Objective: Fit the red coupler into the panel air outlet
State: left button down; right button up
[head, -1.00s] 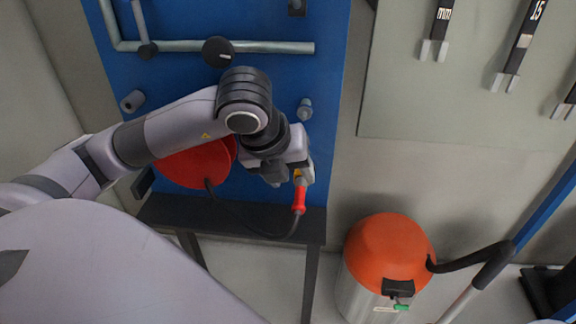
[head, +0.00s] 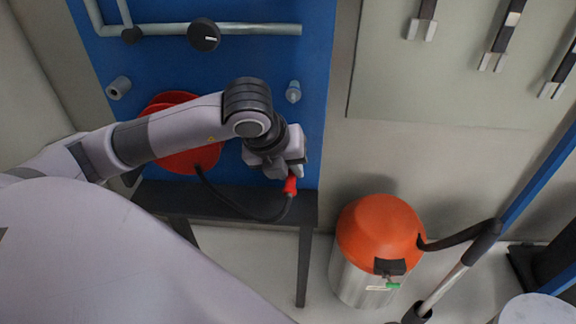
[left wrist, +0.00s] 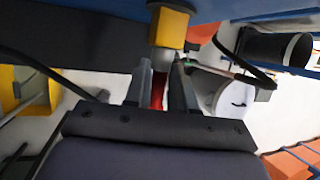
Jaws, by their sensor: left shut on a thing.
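My left gripper (head: 292,168) is in front of the lower right of the blue panel (head: 260,60). It is shut on the red coupler (head: 290,186), whose end sticks out below the fingers with a black hose hanging from it. In the left wrist view the coupler (left wrist: 158,92) shows as a red strip between the fingers. A yellow block with a grey metal collar (left wrist: 168,28) lies just beyond the fingertips, in line with it; I cannot tell whether they touch. A grey fitting (head: 293,91) stands on the panel above the gripper. I cannot tell which fitting is the air outlet. My right gripper is not in view.
A red hose reel (head: 190,160) is on the panel behind my left arm. The hose (head: 250,216) loops in front of a dark bench (head: 170,196). An orange-topped metal vacuum (head: 378,240) stands on the floor at right. Grey pipes (head: 260,28) cross the panel's top.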

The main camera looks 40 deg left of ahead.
aim_at(288, 192)
pick_arm(q)
jog(key=shift+s+d+b, duration=0.3)
jog(key=shift+s+d, duration=0.1)
jog(key=shift+s, duration=0.25)
dwell(0.4)
jog(key=shift+s+d, duration=0.4)
jog(key=shift+s, duration=0.3)
jog(key=shift+s+d+b, duration=0.4)
jog(key=shift+s+d, duration=0.15)
jog(key=shift+s, duration=0.35)
jog(key=shift+s+d+b, duration=0.15)
jog(key=shift+s+d, duration=0.4)
jog(key=shift+s, duration=0.3)
jog(key=shift+s+d+b, duration=0.15)
jog(key=shift+s+d, duration=0.35)
jog(key=shift+s, duration=0.35)
